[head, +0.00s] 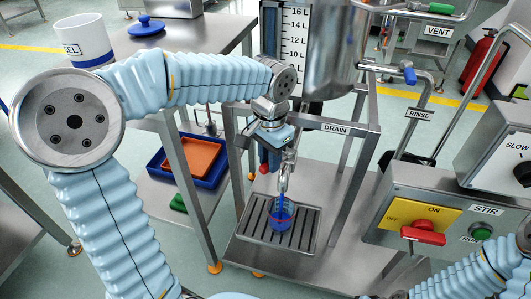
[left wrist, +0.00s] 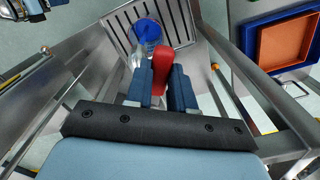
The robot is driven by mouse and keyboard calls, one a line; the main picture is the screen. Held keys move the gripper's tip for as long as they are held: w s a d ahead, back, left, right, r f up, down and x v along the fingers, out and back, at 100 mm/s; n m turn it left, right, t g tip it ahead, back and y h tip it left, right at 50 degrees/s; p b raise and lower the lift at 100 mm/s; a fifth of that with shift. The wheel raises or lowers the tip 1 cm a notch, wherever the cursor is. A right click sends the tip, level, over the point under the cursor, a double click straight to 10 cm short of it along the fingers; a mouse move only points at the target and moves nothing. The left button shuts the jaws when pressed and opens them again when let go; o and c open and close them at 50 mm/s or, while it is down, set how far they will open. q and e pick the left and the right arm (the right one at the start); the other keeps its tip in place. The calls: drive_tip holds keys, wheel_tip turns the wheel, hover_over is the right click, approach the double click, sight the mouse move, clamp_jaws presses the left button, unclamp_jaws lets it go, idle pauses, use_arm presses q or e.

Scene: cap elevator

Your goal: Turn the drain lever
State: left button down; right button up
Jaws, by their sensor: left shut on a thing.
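The red lever (left wrist: 163,62) stands between the two blue fingers of my left gripper (left wrist: 162,88) in the left wrist view, and the gripper is shut on it. In the head view my left gripper (head: 270,158) is beside the DRAIN label (head: 335,128), below the steel tank (head: 340,45); its wrist hides most of the lever. A clear vessel with blue liquid and a red line (head: 283,216) stands under the spout on the slotted drip tray (head: 250,228). It also shows in the left wrist view (left wrist: 147,32). My right gripper is not in view.
A steel frame post (head: 352,190) stands right of the tray. The STIR box (head: 445,205) with a red switch is at the right. A blue tray with an orange inner tray (head: 190,158) lies on the left shelf. A white mug (head: 82,40) stands behind my left arm.

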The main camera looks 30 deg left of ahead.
use_arm(q)
drive_tip(key=shift+s+d+n, duration=0.1)
drive_tip(key=shift+d+n, duration=0.85)
drive_tip(key=shift+n, duration=0.65)
drive_tip(key=shift+s+d+n, duration=0.1)
drive_tip(key=shift+d+n, duration=0.8)
drive_tip(key=shift+n, duration=0.7)
drive_tip(key=c, duration=1)
unclamp_jaws()
drive_tip(key=shift+o, duration=0.2)
wheel_tip(320, 180, up, 14)
drive_tip(key=p, duration=0.2)
drive_tip(key=shift+f, duration=0.1)
